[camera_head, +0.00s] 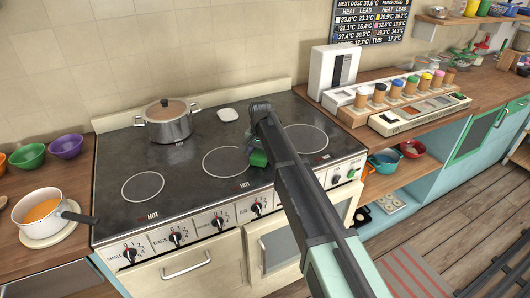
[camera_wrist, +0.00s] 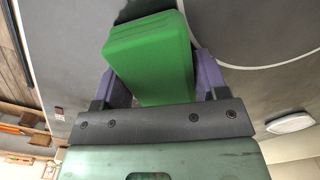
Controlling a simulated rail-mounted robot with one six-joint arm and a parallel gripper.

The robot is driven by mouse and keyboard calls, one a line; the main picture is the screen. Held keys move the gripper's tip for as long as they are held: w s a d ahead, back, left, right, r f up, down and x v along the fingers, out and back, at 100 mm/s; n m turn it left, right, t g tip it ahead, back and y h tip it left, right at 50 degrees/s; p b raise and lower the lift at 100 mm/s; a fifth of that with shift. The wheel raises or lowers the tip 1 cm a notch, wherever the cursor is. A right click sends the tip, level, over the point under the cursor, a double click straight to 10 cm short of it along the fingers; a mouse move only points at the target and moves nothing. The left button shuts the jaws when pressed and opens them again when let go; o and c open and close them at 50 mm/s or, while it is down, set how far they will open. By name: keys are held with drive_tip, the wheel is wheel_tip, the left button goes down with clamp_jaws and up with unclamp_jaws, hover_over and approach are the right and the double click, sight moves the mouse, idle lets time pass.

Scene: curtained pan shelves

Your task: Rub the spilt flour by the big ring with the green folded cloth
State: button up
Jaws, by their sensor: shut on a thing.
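My gripper (camera_head: 256,150) is shut on the green folded cloth (camera_head: 258,159), low over the dark stove top. In the wrist view, the cloth (camera_wrist: 150,55) is a thick bright green block between the purple fingers of my gripper (camera_wrist: 160,85). In the head view the cloth is at the right edge of the front middle ring (camera_head: 208,161). Another large ring (camera_head: 305,138) lies to its right. I cannot tell which is the big ring, or whether the cloth touches the stove. I cannot make out spilt flour; my arm and the cloth hide part of the top.
A lidded steel pot (camera_head: 169,128) stands on the back ring. A white dish (camera_head: 228,114) lies at the stove's back. A small ring (camera_head: 142,187) is bare at front left. HOT labels mark the front edge. A saucepan (camera_head: 42,212) stands left, spice jars (camera_head: 396,90) right.

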sight(260, 152)
wheel_tip(260, 152, up, 6)
drive_tip(key=p, duration=0.6)
wheel_tip(260, 152, up, 3)
drive_tip(key=p, duration=0.3)
drive_tip(key=shift+r, duration=0.15)
